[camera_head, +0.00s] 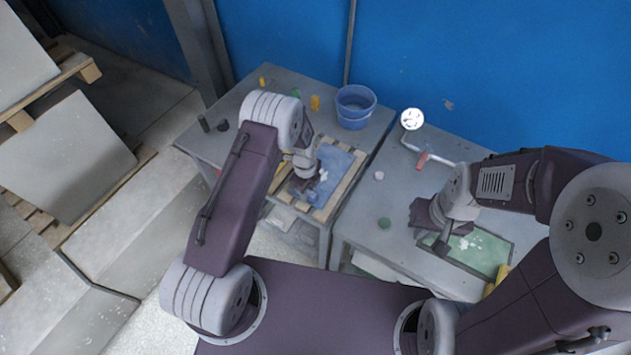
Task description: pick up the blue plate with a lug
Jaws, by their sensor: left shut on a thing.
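The blue plate (335,163) lies at the wooden pallet frame on the left grey table, partly hidden by my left arm. My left gripper (306,190) is down at the plate's near left side and is shut on it. Its fingertips and the lug are too small and covered to make out clearly. My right gripper (441,245) is over the green panel (485,250) on the right grey table. Whether its fingers are open or shut does not show.
A blue wall closes the back.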

